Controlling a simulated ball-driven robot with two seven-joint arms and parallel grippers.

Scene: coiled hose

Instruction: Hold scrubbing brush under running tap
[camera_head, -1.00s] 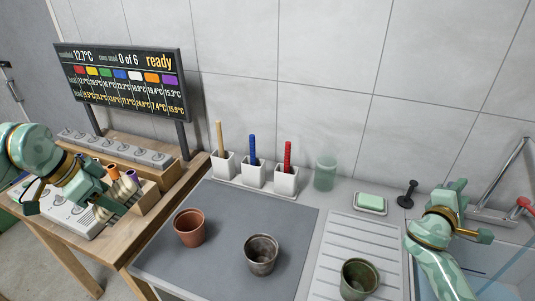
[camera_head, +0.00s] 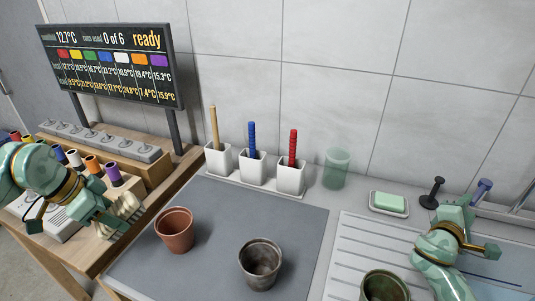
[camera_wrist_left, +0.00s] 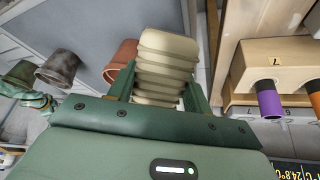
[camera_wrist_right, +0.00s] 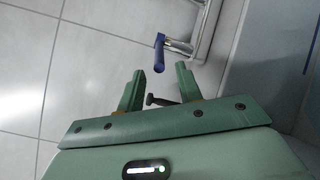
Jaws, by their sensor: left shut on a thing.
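My left gripper (camera_head: 95,212) is shut on a cream ribbed thing (camera_head: 122,214), held at the wooden bench's right side. It fills the space between the fingers in the left wrist view (camera_wrist_left: 165,65); I cannot tell whether it is the scrubbing brush. My right gripper (camera_head: 468,225) is open and empty, near the sink. Part of a chrome tap pipe (camera_head: 523,198) shows at the right edge, with a blue handle (camera_head: 482,190) near it. The right wrist view shows the blue handle (camera_wrist_right: 160,52) and pipe (camera_wrist_right: 197,45) beyond the fingers. No running water is visible.
A terracotta pot (camera_head: 175,232), a grey metal pot (camera_head: 261,265) and a green pot (camera_head: 384,288) stand in front. White holders (camera_head: 255,170) with coloured handles, a clear green cup (camera_head: 336,170), a soap dish (camera_head: 389,203) and a black knobbed post (camera_head: 432,193) line the wall.

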